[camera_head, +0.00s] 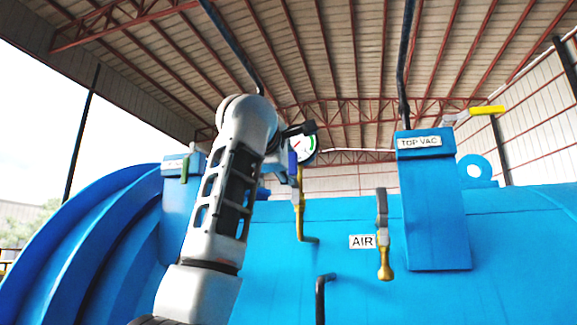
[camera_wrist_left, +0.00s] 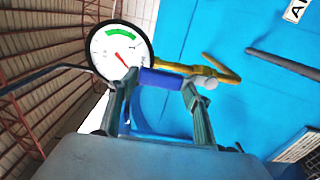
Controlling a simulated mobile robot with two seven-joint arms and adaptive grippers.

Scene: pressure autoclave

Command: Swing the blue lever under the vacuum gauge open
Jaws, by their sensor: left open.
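The vacuum gauge (camera_head: 303,146) has a round white face and sits above the blue vessel, just right of my left arm. It also shows at the upper left of the left wrist view (camera_wrist_left: 112,50). The blue lever (camera_head: 293,163) hangs upright just below and left of the gauge, on a yellow valve. In the left wrist view the blue lever (camera_wrist_left: 161,80) lies across the gap between the fingertips. My left gripper (camera_wrist_left: 161,85) is open around it; whether either finger touches it I cannot tell. In the head view the gripper (camera_head: 300,130) is partly hidden behind its own wrist.
The blue vessel (camera_head: 340,280) fills the lower view. A yellow valve with a grey handle (camera_head: 382,215) stands beside the AIR label (camera_head: 362,242). A dark bent pipe (camera_head: 321,295) is at the bottom. The TOP VAC post (camera_head: 432,205) and a yellow handle (camera_head: 487,110) are at right.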

